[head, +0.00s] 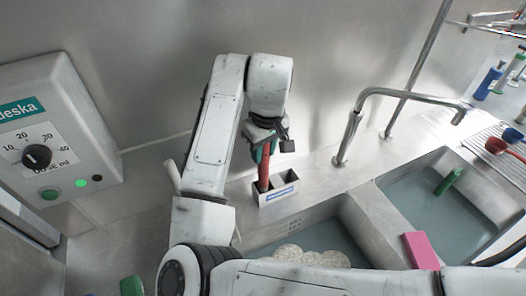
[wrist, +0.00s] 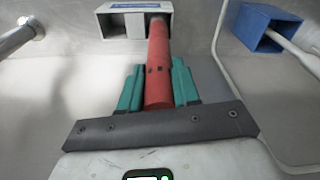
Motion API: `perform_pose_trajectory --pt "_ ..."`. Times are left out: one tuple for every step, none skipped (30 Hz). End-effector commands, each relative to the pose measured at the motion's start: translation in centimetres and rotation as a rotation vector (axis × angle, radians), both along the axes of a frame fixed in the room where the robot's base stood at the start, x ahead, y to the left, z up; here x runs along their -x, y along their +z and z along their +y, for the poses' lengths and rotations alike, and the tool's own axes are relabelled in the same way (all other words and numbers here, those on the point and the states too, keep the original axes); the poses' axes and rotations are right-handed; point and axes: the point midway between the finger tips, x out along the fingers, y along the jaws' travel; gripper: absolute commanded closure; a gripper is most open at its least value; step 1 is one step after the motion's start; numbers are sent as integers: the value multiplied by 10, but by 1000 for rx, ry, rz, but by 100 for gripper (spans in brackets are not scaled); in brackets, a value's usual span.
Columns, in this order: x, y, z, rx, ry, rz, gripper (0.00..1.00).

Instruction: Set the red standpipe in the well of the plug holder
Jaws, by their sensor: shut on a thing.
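The red standpipe (head: 264,172) is held upright, slightly tilted, in my gripper (head: 265,150). In the wrist view the red standpipe (wrist: 158,62) lies between the two teal fingers of my gripper (wrist: 158,85), which are shut on it. The plug holder (head: 277,198) is a pale box with two open wells and a blue label, standing on the steel counter. The pipe's lower end is at the left well in the head view; its tip is hidden there. In the wrist view the far end overlaps the plug holder (wrist: 122,28); I cannot tell how deep it sits.
A double sink (head: 350,205) with water lies right of the holder, with plates (head: 310,256) in the near basin. A tap (head: 352,130) rises behind it. A pink block (head: 420,250) sits at the sink. A dosing machine (head: 55,130) stands left. A blue container (wrist: 262,28) shows in the wrist view.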

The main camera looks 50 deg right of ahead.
Motion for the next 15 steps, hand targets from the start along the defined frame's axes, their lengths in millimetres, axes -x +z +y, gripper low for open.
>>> perform_pose_trajectory --pt "0 -5 1 0 1 2 100" --pt "0 -8 0 0 0 1 100" --pt "0 -10 0 0 0 -1 100" --pt "0 -10 0 0 0 -2 100" --pt "0 -10 0 0 0 -2 100" --pt "0 -10 0 0 0 -2 100" --pt "0 -10 0 0 0 -2 100" --pt "0 -10 0 0 0 -2 100" --pt "0 -10 0 0 0 -2 100" --pt "0 -10 0 0 0 -2 100" --pt "0 -11 0 1 0 -2 100" --pt "0 -12 0 1 0 -1 100" --pt "0 -13 0 0 0 -1 100" --pt "0 -13 0 0 0 -2 66" --pt "0 -12 0 0 0 -1 62"
